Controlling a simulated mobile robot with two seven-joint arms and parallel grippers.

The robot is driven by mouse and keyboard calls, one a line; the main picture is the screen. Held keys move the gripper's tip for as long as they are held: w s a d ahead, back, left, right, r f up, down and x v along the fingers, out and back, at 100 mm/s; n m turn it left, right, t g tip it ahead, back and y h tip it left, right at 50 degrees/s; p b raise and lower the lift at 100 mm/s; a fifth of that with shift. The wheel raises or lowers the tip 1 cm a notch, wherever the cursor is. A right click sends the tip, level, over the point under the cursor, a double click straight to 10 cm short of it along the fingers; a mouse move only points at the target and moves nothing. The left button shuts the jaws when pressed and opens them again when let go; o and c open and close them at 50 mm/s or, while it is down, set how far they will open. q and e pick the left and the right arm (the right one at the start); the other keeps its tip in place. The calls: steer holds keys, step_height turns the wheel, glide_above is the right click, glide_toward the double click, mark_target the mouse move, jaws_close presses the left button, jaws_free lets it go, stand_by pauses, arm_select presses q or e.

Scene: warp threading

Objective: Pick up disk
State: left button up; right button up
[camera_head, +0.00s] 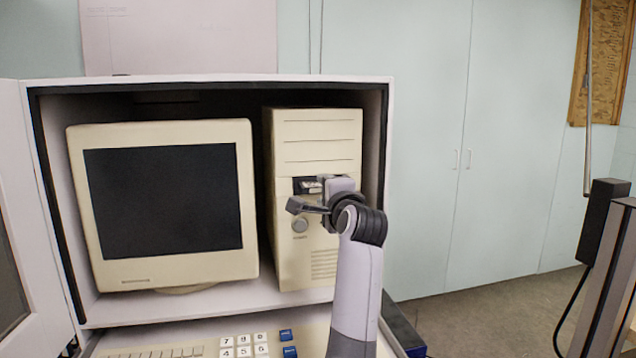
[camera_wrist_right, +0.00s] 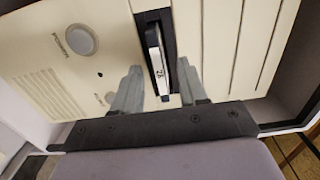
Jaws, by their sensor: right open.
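The disk (camera_wrist_right: 155,62) is a thin light-coloured piece with dark marks on its edge. It sits in the dark drive slot (camera_wrist_right: 167,25) of the beige computer tower (camera_head: 318,130). In the head view the disk (camera_head: 312,187) shows small beside my right gripper (camera_head: 320,189). In the right wrist view the grey fingers of my right gripper (camera_wrist_right: 160,82) are open, one on each side of the disk's line, close to the tower front. Whether a finger touches the disk cannot be told. My left gripper is not in view.
The tower stands in a white cabinet (camera_head: 240,79) right of a beige monitor (camera_head: 165,205). A round knob (camera_wrist_right: 81,40) is on the tower front near the slot. A keypad (camera_head: 243,345) and keyboard lie below. Open floor (camera_head: 480,315) is at the right.

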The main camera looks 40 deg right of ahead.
steer(key=shift+w+d, duration=0.3)
steer(key=shift+w, duration=0.25)
jaws_close()
steer(key=b+v, duration=0.5)
steer(key=v, duration=1.3)
